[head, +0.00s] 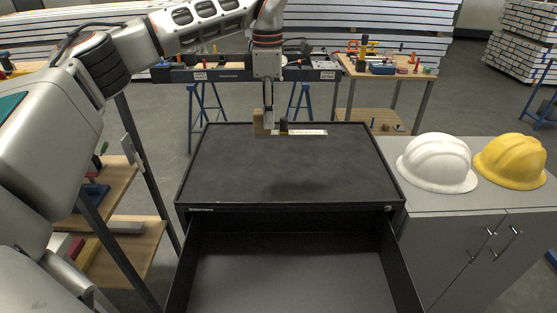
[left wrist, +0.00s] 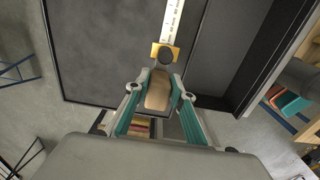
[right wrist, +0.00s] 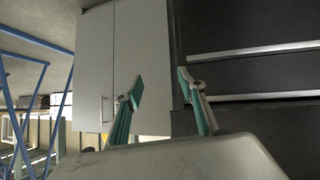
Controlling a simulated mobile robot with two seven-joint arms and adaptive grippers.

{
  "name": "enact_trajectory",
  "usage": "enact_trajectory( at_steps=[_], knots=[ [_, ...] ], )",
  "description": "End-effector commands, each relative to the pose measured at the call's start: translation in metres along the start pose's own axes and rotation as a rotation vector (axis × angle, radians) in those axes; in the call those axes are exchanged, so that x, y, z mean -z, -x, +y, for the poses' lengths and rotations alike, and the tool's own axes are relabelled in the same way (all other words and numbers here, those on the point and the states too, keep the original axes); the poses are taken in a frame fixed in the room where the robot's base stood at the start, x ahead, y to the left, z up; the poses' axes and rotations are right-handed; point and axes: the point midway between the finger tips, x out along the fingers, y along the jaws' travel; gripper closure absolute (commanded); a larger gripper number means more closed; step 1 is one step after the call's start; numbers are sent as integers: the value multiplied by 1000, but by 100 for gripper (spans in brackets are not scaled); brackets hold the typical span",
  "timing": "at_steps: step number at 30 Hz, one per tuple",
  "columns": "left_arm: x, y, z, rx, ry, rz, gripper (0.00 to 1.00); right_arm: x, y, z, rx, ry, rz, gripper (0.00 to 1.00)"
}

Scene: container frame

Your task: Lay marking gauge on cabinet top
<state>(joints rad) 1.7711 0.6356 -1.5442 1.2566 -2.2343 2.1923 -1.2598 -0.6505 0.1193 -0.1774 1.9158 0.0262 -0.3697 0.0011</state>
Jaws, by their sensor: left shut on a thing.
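The marking gauge has a wooden block (head: 259,124), a black knob and a pale ruled scale (head: 309,132). My left gripper (head: 268,112) points down and is shut on it. In the left wrist view the fingers (left wrist: 158,92) close on its wooden part, with the brass piece (left wrist: 165,53) and scale (left wrist: 172,22) beyond. The gauge is over the rear of the black cabinet top (head: 285,170) and appears to be above the surface; contact is hard to judge. My right gripper (right wrist: 160,88) is open and empty in the right wrist view, outside the head view.
The cabinet top is otherwise bare. An open, empty drawer (head: 290,280) juts out below its front edge. A white helmet (head: 437,162) and yellow helmet (head: 510,160) sit on the grey cupboard (head: 450,235) at right. Workbenches with tools stand behind and at left.

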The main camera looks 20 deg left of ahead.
Motion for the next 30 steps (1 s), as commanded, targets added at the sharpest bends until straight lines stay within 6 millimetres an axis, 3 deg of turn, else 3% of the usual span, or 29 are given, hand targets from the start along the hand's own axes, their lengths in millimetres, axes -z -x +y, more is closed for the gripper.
enact_trajectory(
  at_steps=[6, 12, 30],
  knots=[
    [0, -55, -1, 4, -1, -1, 100, 4, 0, -2, 3, 1, 6, 60],
    [-1, -95, -1, 3, 0, -2, 100, 3, 2, 0, 3, 7, 3, 60],
    [-2, -150, 0, -1, 0, -4, 100, -3, 4, 5, -5, 6, -14, 60]
  ],
)
